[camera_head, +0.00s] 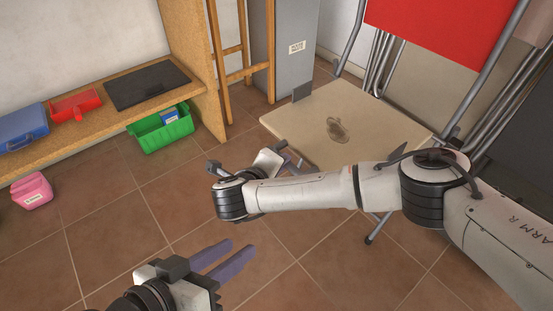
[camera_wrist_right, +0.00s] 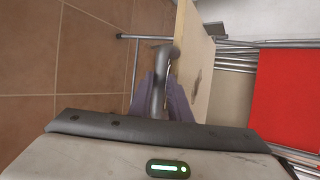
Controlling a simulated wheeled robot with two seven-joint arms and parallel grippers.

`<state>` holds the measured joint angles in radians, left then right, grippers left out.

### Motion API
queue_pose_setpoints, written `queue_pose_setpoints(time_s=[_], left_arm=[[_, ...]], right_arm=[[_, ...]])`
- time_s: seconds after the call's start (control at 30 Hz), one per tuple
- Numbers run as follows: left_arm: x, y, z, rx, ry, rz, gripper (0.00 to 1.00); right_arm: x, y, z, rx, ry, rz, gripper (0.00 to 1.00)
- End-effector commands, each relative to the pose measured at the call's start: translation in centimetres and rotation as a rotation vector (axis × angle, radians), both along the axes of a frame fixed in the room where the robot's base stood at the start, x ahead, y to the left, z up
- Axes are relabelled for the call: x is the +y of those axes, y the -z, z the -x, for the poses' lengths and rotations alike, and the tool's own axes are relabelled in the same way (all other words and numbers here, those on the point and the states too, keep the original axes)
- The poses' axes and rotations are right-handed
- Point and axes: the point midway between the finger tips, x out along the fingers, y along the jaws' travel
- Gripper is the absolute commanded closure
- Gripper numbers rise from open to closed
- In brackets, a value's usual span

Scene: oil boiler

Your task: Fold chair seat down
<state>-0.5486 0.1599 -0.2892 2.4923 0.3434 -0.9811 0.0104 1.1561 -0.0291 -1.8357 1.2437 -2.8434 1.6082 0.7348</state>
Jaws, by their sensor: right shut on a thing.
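The chair's beige seat (camera_head: 372,112) lies roughly flat, tilted in the head view, with a brown stain on it. A red panel (camera_head: 440,28) with grey metal tubes stands behind it. My right gripper (camera_head: 290,160) is at the seat's near left edge, partly hidden behind its own wrist. My left gripper (camera_head: 240,254) is open and empty above the floor, lower left of the seat.
A wooden shelf (camera_head: 95,112) at left holds a blue case (camera_head: 22,127), a red item (camera_head: 75,104) and a black mat (camera_head: 148,84). A green crate (camera_head: 165,134) and pink box (camera_head: 32,191) are on the floor. A grey cabinet (camera_head: 290,35) stands behind.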

Motion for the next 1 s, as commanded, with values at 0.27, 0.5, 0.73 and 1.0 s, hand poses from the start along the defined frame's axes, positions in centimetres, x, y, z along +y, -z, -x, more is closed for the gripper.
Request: queue_pose_setpoints(time_s=[0.27,0.5,0.73,1.0], left_arm=[[0.0,0.3,0.0,0.0,0.0,0.0,0.69],[0.0,0.3,0.0,-0.001,0.0,0.0,0.69],[0.0,0.2,0.0,-0.001,0.0,0.0,0.69],[0.1,-0.2,0.0,-0.001,-0.001,-0.006,0.69]], right_arm=[[-0.4,2.0,0.3,0.03,-0.003,-0.007,1.0],[-0.4,1.9,0.3,0.029,-0.003,-0.006,0.64],[-0.2,1.7,0.4,0.029,-0.005,-0.009,0.64],[0.5,0.8,1.1,0.028,-0.012,-0.012,0.64]])
